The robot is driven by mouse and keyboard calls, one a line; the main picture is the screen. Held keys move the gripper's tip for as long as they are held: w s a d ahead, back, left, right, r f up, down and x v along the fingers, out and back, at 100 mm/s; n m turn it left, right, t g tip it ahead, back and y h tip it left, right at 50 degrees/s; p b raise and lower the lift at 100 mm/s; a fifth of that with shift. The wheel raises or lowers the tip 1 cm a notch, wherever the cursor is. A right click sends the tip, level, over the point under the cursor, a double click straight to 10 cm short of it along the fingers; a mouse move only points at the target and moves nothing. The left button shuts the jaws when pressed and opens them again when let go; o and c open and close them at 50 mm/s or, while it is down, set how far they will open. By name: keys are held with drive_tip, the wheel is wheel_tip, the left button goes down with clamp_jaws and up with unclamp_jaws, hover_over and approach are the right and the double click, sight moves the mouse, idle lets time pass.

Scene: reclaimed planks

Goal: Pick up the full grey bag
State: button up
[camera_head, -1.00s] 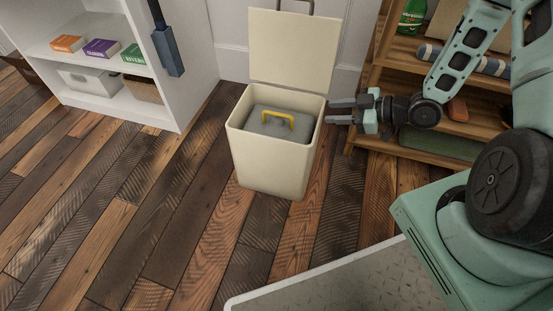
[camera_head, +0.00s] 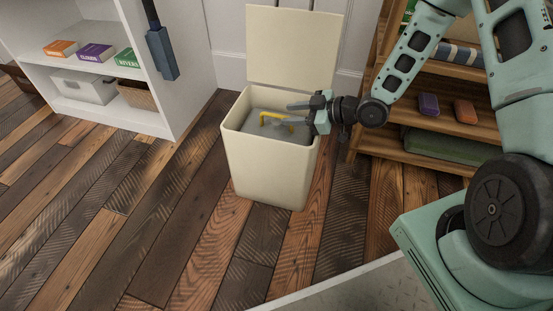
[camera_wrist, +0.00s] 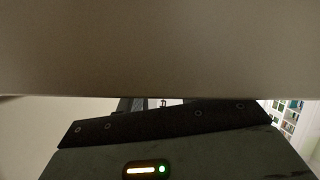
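The grey bag (camera_head: 255,128) sits inside a cream bin (camera_head: 265,170) and fills its upper part, below the rim. A yellow handle (camera_head: 268,116) stands up from its top. My gripper (camera_head: 288,114) reaches in from the right over the bin's opening, its two fingers apart with a gap between them. The fingertips are close to the right side of the handle; I cannot tell whether they touch it. In the wrist view a plain pale surface fills the top and my gripper's body the bottom; the bag cannot be made out there.
The bin's lid (camera_head: 292,50) stands open behind it. A wooden shelf unit (camera_head: 450,126) is close on the right, under my arm. A white bookshelf (camera_head: 100,115) stands at the left. The plank floor (camera_head: 130,220) in front is clear.

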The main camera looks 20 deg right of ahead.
sight(278, 115)
drive_tip(key=b+x, duration=0.3)
drive_tip(key=x, duration=0.1)
drive_tip(key=shift+f, duration=0.3)
drive_tip(key=shift+w+a, duration=0.2)
drive_tip(key=shift+r, duration=0.15)
clamp_jaws()
idle(0.7)
